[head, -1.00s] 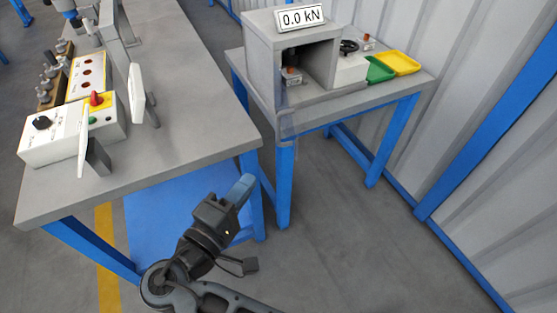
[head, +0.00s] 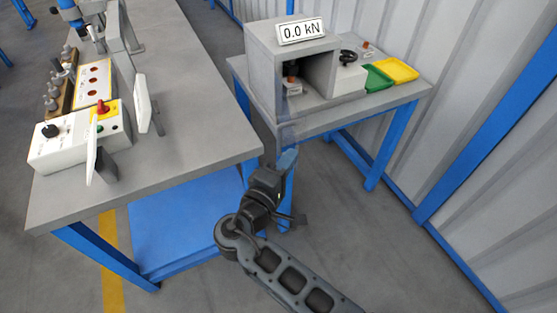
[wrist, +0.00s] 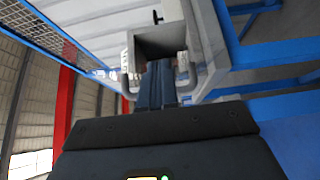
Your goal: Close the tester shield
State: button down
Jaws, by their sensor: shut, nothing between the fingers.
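The tester (head: 262,62) is a grey box with a "0.0 kN" display (head: 302,31) on top, standing on the small blue-legged table. Its front bay is open to view. A faint see-through panel, which looks like the shield (head: 288,132), hangs low at its front left edge, below the bay. My gripper (head: 288,160) is shut and empty, just below and in front of this panel; I cannot tell if they touch. In the wrist view my shut fingers (wrist: 157,86) point towards the grey tester (wrist: 205,40). The shield is not clear there.
A large grey bench (head: 185,145) with a control box (head: 70,150) stands at left. Blue table legs (head: 377,150) are close to my arm. Floor at the lower right is free.

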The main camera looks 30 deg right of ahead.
jog(key=shift+d, duration=0.15)
jog(key=d+n+t+y+b, duration=0.2)
jog(key=d+n+t+y, duration=0.35)
jog(key=d, duration=1.05)
jog(key=w+d+b, duration=0.1)
jog(key=w+d, duration=1.1)
jog(key=shift+m, duration=0.35)
jog(key=shift+w+d+g, duration=0.15)
jog(key=shift+w+g, duration=0.1)
jog(key=shift+w+d, duration=0.3)
